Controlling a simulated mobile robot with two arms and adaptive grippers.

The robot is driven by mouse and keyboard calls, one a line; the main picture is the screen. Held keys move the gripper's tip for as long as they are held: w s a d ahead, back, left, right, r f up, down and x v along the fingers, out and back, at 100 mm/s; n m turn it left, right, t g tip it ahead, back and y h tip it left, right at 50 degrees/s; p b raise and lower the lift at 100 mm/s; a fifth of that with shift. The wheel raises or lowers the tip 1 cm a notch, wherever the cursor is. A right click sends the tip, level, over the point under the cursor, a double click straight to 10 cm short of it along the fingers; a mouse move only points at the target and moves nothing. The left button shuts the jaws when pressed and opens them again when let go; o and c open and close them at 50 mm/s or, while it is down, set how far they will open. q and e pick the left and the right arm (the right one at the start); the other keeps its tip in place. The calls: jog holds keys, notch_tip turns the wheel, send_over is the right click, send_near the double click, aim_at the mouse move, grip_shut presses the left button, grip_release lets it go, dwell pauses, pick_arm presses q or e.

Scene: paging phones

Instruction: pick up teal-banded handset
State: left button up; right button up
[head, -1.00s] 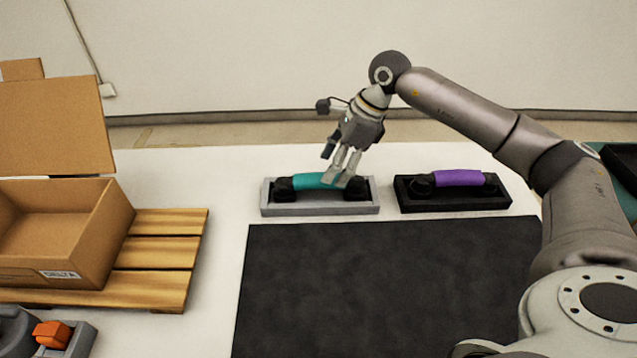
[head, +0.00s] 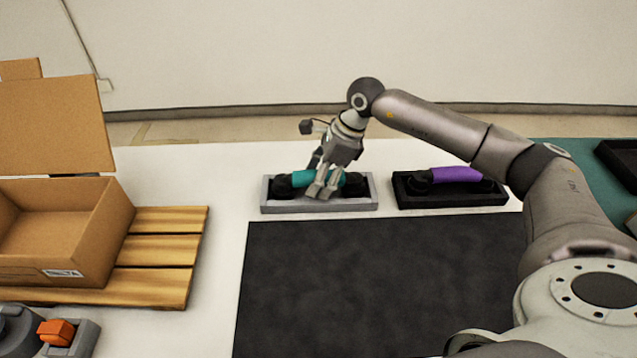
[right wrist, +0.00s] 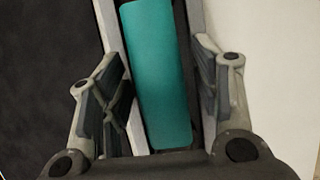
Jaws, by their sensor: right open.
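The teal-banded handset (head: 300,179) lies in a grey cradle (head: 278,207) on the white table, in the middle of the head view. Its dark ends show at both sides of the band. My right gripper (head: 322,190) is open over the handset and hides part of the band. In the right wrist view the teal band (right wrist: 158,75) runs between the two open fingers (right wrist: 160,95), with a gap on each side. My left gripper is not in view.
A purple-banded handset (head: 455,175) lies in a black cradle (head: 450,202) to the right. A dark mat (head: 375,285) lies in front. An open cardboard box (head: 110,235) stands on a wooden pallet (head: 175,255) at left, with an orange-topped device (head: 57,332) before it.

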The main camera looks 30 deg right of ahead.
jog(key=shift+f, duration=0.2)
jog(key=shift+c, duration=0.2)
jog(key=c, duration=1.2)
grip_shut()
jog(key=shift+r, duration=0.15)
